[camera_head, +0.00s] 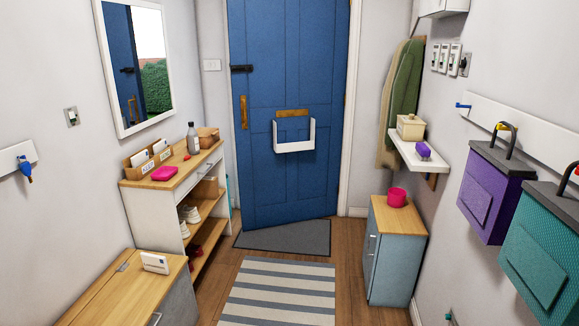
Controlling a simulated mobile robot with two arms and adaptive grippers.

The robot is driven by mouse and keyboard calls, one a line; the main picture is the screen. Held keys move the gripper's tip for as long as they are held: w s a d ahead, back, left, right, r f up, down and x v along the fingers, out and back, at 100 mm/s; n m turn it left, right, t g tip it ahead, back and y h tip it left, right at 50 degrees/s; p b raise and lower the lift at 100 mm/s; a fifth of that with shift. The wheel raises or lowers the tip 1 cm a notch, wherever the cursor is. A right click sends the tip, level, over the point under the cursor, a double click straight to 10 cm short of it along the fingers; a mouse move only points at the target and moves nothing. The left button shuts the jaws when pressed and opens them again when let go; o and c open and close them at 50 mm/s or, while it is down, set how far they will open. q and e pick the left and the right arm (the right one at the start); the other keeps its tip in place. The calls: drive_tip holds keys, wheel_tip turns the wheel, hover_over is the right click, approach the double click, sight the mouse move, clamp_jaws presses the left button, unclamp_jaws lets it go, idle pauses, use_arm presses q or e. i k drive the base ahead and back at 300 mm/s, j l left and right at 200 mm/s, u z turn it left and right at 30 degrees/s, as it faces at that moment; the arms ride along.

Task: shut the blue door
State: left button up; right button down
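The blue door (292,185) stands at the far end of the hall, with hinges along its right edge. Its lower left corner comes nearer to me than its right one, so it looks a little ajar into the hall. The mirror (137,62) on the left wall shows blue door, bright sky and a green hedge. The door carries a black latch (242,68), a brass pull handle (243,112), a brass letter plate (292,113) and a white wire-like or panel letter holder (294,147). Neither of my grippers is in view.
A grey mat (290,238) and striped rug (278,290) lie before the door. A shoe cabinet (160,183) and wooden-topped chest (105,295) line the left. A grey-blue cabinet (385,255), wall shelf (415,160) and hanging purple box (487,205) stand right. The middle floor is clear.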

sight(288, 110)
drive_tip(key=i, duration=1.95)
